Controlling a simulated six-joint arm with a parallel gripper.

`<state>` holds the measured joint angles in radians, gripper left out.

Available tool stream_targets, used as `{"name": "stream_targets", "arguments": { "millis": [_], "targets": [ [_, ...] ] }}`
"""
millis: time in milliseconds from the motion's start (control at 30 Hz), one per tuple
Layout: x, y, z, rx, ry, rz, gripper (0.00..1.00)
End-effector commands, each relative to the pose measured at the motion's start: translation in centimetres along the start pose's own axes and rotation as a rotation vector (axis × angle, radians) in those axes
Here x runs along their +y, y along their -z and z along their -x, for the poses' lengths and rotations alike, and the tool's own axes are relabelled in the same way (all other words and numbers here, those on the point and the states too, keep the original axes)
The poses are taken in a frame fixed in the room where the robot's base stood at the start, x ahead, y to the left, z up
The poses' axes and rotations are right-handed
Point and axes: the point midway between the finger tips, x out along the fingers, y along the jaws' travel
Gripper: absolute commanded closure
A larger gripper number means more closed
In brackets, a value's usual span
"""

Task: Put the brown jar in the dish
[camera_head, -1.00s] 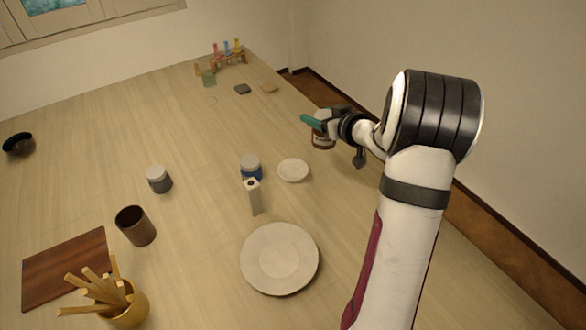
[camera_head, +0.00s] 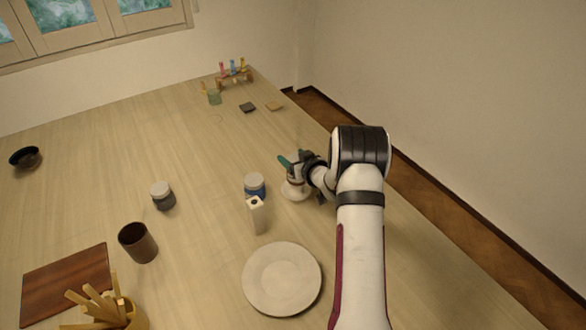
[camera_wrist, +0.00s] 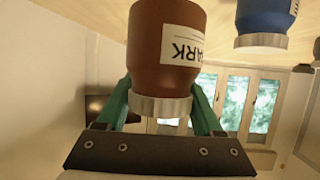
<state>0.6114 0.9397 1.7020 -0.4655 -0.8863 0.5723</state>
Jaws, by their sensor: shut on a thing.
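The brown jar (camera_wrist: 165,50) has a white label and a pale lid, and appears upside down in the wrist view. My gripper (camera_wrist: 163,103) is shut on it near the lid, with a green finger on each side.
A pale upright box (camera_head: 257,216) and a large plate (camera_head: 282,279) are nearer. A grey jar (camera_head: 163,196) and brown cup (camera_head: 138,243) stand left.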

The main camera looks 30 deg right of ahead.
Motion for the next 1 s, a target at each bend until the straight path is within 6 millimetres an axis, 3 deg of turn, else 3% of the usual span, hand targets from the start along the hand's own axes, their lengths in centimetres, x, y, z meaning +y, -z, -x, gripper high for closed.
{"name": "stream_targets", "arguments": {
  "millis": [200,800,833,967,1000],
  "targets": [
    [-0.2,-3.5,-1.6,-0.002,-0.001,-0.002,1.0],
    [-0.1,-4.6,-2.1,0.001,-0.001,0.0,1.0],
    [-0.1,-4.6,-2.1,0.0,-0.001,-0.001,0.26],
    [-0.1,-4.6,-2.1,0.0,-0.001,-0.001,0.03],
    [-0.1,-4.6,-2.1,0.0,-0.001,-0.001,0.02]
  ]
}}
